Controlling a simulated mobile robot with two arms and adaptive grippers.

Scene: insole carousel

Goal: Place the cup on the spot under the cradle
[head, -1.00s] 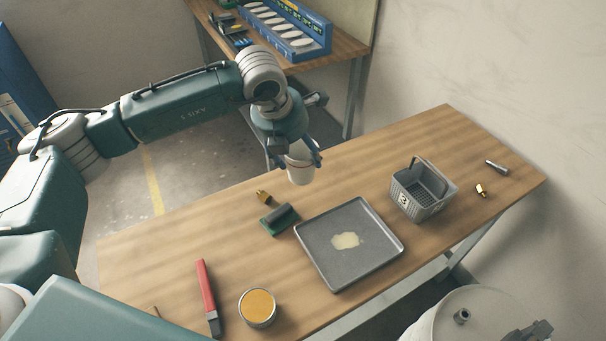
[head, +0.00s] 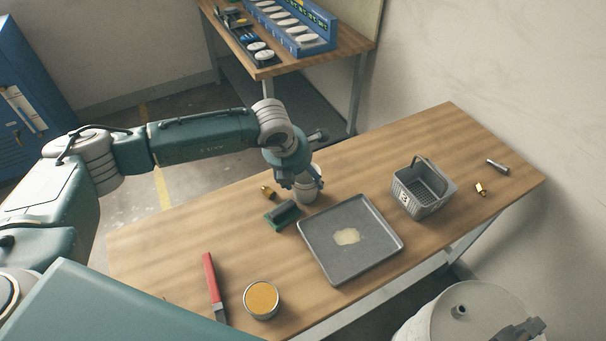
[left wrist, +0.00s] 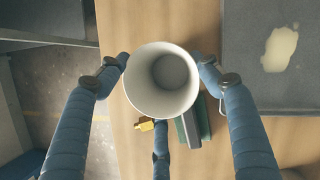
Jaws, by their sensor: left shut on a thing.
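A white cup (head: 306,194) is held upright by my left gripper (head: 305,181), whose fingers are shut around its sides. In the left wrist view the cup (left wrist: 163,82) shows from above and looks empty, between the fingers of the gripper (left wrist: 163,80). The cup is low over the wooden table (head: 200,235), just behind a dark grey block on a green base (head: 282,215); I cannot tell whether it touches the table. No cradle or marked spot can be made out for certain. My right gripper is not in view.
A grey tray (head: 315,250) with a pale puddle (head: 346,236) lies to the cup's right. A grey basket (head: 423,198) stands beyond it. A brass fitting (head: 268,191) is left of the cup. A red-handled tool (head: 210,275) and an orange-topped tin (head: 262,298) are in front.

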